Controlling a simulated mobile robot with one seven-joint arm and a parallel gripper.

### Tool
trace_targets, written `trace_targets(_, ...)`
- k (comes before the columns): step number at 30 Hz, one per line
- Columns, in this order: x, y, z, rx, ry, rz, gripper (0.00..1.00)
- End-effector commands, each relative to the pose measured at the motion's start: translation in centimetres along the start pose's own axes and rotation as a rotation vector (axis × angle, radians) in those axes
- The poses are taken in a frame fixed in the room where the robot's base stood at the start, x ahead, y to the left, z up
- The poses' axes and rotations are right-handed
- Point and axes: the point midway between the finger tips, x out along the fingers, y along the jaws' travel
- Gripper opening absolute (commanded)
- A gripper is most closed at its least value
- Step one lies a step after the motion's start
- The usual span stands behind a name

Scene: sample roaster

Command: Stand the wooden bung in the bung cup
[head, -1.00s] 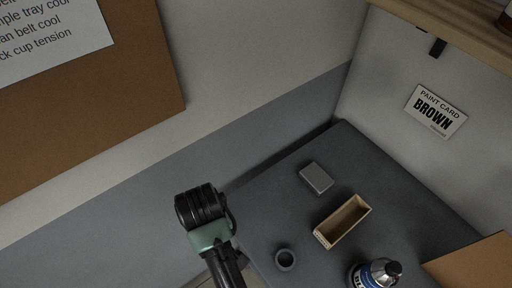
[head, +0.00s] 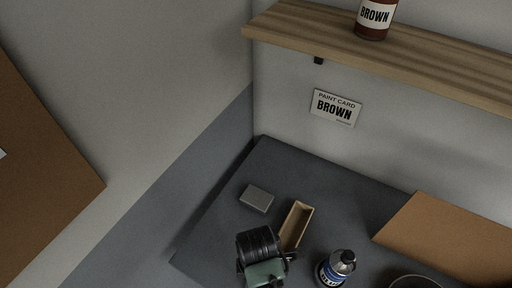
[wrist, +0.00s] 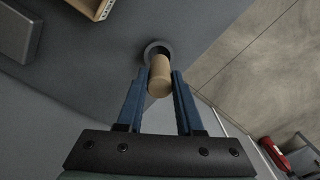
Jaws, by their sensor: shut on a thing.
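The wooden bung (wrist: 159,84) is a short tan cylinder between the blue fingers of my gripper (wrist: 160,78) in the wrist view. The gripper is shut on it. The bung cup (wrist: 154,46) is a small dark grey round cup on the dark table, just beyond the bung's far end. The bung overlaps the cup's near rim in the picture; I cannot tell whether its end is inside the cup or above it. In the head view my arm hides the cup, the bung and the fingers.
A narrow open wooden box (head: 298,222) and a grey block (head: 257,198) lie on the dark table (head: 290,165). A bottle with a blue label (head: 335,269) stands to the right, near a brown board (head: 450,235). A wooden shelf (head: 400,57) runs above the table. The table's edge is near the cup.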

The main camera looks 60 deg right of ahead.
Motion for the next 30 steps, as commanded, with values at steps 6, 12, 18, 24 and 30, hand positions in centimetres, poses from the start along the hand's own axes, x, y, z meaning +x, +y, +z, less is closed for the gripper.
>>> trace_targets(6, 2.5, -0.1, 0.0, 0.001, -0.001, -0.003, 0.0)
trace_targets(12, 4.6, 0.0, 0.0, 0.0, 0.0, 0.0, 0.0)
trace_targets(18, 4.6, 0.1, 0.0, 0.0, 0.0, 0.001, 0.0)
trace_targets(24, 4.9, 0.1, 0.0, 0.0, 0.0, 0.001, 0.39)
trace_targets(30, 4.9, 0.0, 0.0, 0.001, 0.0, 0.001, 0.66)
